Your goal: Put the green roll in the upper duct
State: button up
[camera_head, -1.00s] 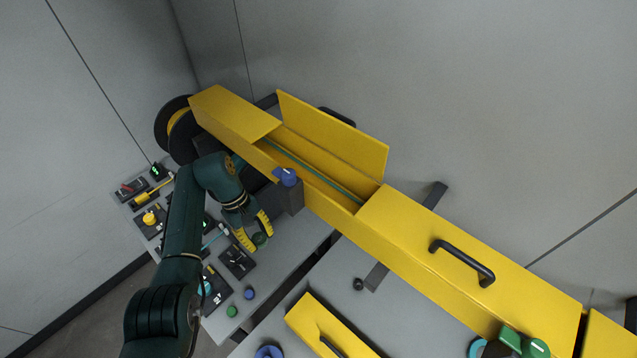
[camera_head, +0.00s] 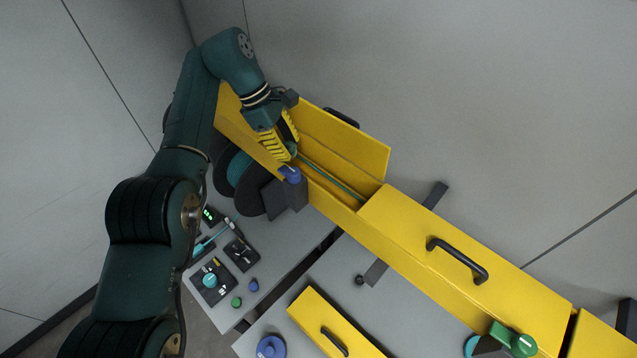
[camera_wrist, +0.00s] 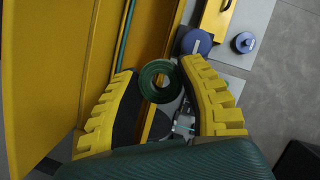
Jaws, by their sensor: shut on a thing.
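The green roll (camera_wrist: 145,82) is a dark green ring, held between the tips of my gripper (camera_wrist: 160,76) in the wrist view. In the head view my gripper (camera_head: 289,150), with yellow ribbed fingers, points down at the open section of the yellow upper duct (camera_head: 335,204). The roll is mostly hidden there by the fingers. The duct runs diagonally along the wall with its lid (camera_head: 345,142) raised, and a teal cable (camera_head: 335,178) lies inside. In the wrist view the duct (camera_wrist: 155,25) passes just beyond the roll. I cannot tell how high the roll is.
A blue knob (camera_head: 290,174) on a dark block stands at the duct's front side, close to my fingers. A closed yellow cover (camera_head: 400,235) with a black handle continues the duct to the right. Below are a grey bench (camera_head: 300,250) with small devices and a lower yellow box (camera_head: 312,318).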

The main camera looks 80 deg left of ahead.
jog(key=w+d+f+n+y, duration=0.1)
jog(key=w+d+n+y, duration=0.2)
jog(key=w, duration=0.4)
jog(key=n, duration=0.4)
send_over(345, 200)
jog(key=s, duration=0.1)
jog(key=shift+n, duration=0.3)
notch_tip(345, 200, down, 10)
jog(key=shift+s+d+r+p, duration=0.1)
jog(key=shift+r+p, duration=0.05)
jog(key=shift+p, duration=1.1)
jog(key=shift+f+t, duration=0.3)
jog(key=shift+f, duration=0.55)
jog(key=o, duration=0.5)
jog(key=shift+r, duration=0.1)
